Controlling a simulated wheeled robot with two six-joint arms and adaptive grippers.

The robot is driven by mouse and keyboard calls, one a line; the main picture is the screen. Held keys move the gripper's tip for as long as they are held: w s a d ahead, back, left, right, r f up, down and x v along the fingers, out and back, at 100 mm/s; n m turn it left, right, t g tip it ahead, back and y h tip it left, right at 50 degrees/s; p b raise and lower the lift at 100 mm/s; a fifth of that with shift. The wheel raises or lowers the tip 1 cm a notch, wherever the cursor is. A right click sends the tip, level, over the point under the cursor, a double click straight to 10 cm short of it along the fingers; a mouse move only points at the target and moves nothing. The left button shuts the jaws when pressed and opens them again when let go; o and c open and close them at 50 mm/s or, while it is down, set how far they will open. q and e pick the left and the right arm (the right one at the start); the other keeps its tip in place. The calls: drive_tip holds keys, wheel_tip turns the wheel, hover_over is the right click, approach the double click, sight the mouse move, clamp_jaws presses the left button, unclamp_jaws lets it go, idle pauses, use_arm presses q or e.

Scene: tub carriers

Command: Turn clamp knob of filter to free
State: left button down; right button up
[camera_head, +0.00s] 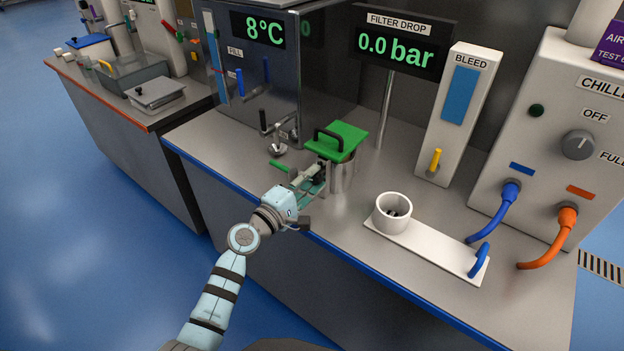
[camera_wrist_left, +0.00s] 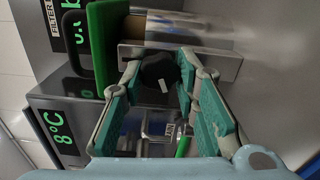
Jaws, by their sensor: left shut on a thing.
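The filter is a metal cylinder (camera_head: 343,178) with a green square lid (camera_head: 345,137) and a black handle, on the steel bench. In the left wrist view its metal body (camera_wrist_left: 195,28) and green lid (camera_wrist_left: 101,45) appear sideways. The black clamp knob (camera_wrist_left: 157,67) with a white mark sits at a metal bracket on the filter's side. My left gripper (camera_head: 318,178) is at the filter's left side, and its green-padded fingers are shut on the knob in the left wrist view (camera_wrist_left: 160,76). The knob is largely hidden in the head view. My right gripper is not in view.
A white cup (camera_head: 392,213) stands on a white plate (camera_head: 428,250) to the right. The bleed column (camera_head: 458,115) and chiller box (camera_head: 560,140) with blue and orange hoses stand further right. Taps (camera_head: 278,130) are behind my gripper. The front bench edge is clear.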

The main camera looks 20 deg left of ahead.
use_arm(q)
drive_tip(key=shift+f, duration=0.15)
drive_tip(key=c, duration=1.2)
unclamp_jaws()
drive_tip(key=shift+c, duration=0.2)
drive_tip(key=shift+s+a, duration=0.15)
drive_tip(key=shift+s, duration=0.2)
drive_tip(key=v, duration=1.1)
drive_tip(key=shift+s, duration=0.15)
